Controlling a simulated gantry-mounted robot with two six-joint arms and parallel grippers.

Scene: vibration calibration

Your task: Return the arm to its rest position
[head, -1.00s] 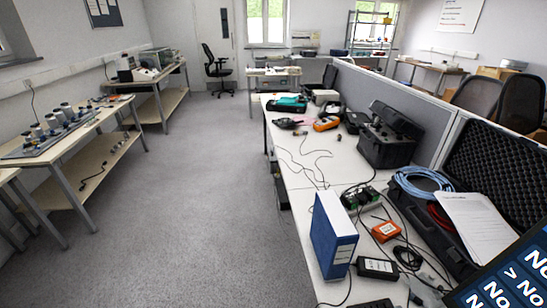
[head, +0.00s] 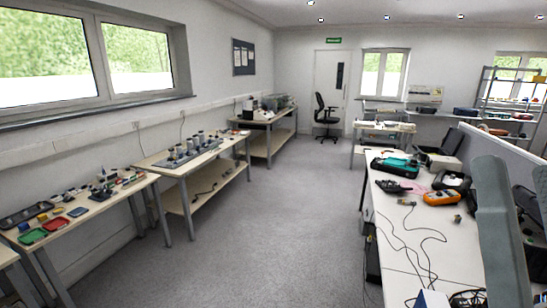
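A grey, smooth, long shape at the right edge of the head view looks like a link of my own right arm, raised upright in front of the long bench. It hides part of the bench and the divider behind it. No gripper fingers show at its ends. My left arm and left gripper are not in the picture.
The long white bench (head: 405,245) on the right carries cables, an orange meter (head: 440,198) and a teal case (head: 396,167). Wooden benches (head: 160,162) with equipment line the left wall. The grey floor (head: 270,230) between is clear. A black chair (head: 325,118) stands at the back.

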